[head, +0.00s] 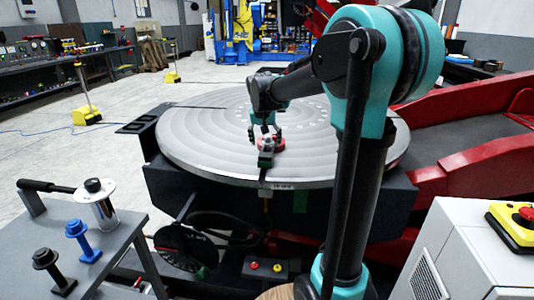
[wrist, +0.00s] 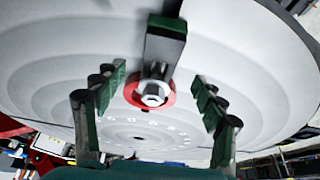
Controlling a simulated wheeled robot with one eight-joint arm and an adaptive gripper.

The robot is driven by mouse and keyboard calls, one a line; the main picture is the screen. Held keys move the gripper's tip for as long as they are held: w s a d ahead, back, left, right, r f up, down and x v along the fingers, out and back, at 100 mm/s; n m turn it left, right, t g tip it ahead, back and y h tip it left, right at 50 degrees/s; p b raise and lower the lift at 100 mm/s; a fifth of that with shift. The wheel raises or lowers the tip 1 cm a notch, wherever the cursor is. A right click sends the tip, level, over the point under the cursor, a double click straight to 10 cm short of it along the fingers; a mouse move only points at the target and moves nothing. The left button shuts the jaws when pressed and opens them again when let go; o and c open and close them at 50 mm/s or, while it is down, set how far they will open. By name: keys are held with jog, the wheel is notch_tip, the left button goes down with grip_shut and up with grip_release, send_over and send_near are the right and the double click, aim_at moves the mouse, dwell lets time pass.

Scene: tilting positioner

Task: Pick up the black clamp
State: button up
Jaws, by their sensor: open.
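A dark clamp bar with a green end (wrist: 165,38) lies on the round grey turntable (head: 205,135). In the head view my gripper (head: 265,134) is over the turntable's near part, at the red washer (head: 276,143); contact cannot be told. A separate black clamp-like piece (head: 48,264) stands on the grey side table at the lower left.
A blue piece (head: 80,238) and a silver cylinder with a black knob (head: 99,203) share the side table (head: 125,222). A red frame (head: 460,130) rises right of the turntable. A white cabinet (head: 455,255) with a red button stands at the lower right.

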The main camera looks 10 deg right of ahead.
aim_at(266, 153)
jog(key=shift+s+x, duration=0.15)
jog(key=shift+x, duration=1.2)
jog(key=shift+s+x, duration=0.1)
jog(key=shift+x, duration=1.25)
jog(key=shift+a+f, duration=0.1)
jog(key=shift+c, duration=0.5)
grip_shut()
